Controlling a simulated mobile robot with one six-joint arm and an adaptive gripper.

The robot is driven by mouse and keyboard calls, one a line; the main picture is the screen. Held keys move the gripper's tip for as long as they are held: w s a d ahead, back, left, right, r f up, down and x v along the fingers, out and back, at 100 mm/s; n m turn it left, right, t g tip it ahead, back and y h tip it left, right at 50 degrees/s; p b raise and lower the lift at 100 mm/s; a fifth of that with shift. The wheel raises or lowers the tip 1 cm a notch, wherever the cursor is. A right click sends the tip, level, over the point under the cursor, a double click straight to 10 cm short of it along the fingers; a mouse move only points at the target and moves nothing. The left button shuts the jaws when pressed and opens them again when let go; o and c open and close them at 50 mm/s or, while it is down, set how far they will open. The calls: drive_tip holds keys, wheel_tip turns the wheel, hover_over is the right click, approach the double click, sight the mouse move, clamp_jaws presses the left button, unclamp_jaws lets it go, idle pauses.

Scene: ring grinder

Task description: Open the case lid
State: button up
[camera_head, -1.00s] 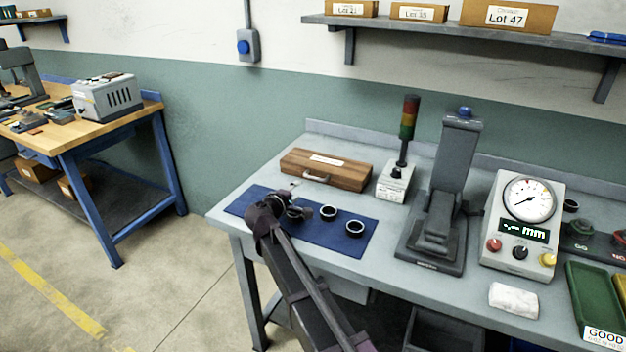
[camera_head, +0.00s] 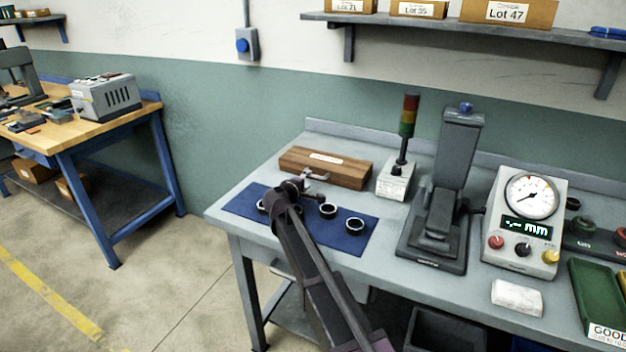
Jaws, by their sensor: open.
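The wooden case (camera_head: 345,172) lies near the back left of the grey bench. Its lid is shut, with a pale label on top and a metal handle on its front side. My gripper (camera_head: 308,188) is in front of the case, close to the handle and above the blue mat. My jaws are open and appear to hold nothing. Whether a fingertip touches the handle I cannot tell, as my wrist and arm hide part of that area.
Several dark rings, including one ring (camera_head: 355,225), lie on the blue mat (camera_head: 341,243). A signal light (camera_head: 408,115) on a white box stands right of the case. A dark press (camera_head: 440,215) and a dial gauge unit (camera_head: 525,220) stand farther right.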

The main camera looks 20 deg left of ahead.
sight(313, 175)
drive_tip(key=shift+b+x, duration=0.4)
drive_tip(key=shift+x, duration=2)
clamp_jaws()
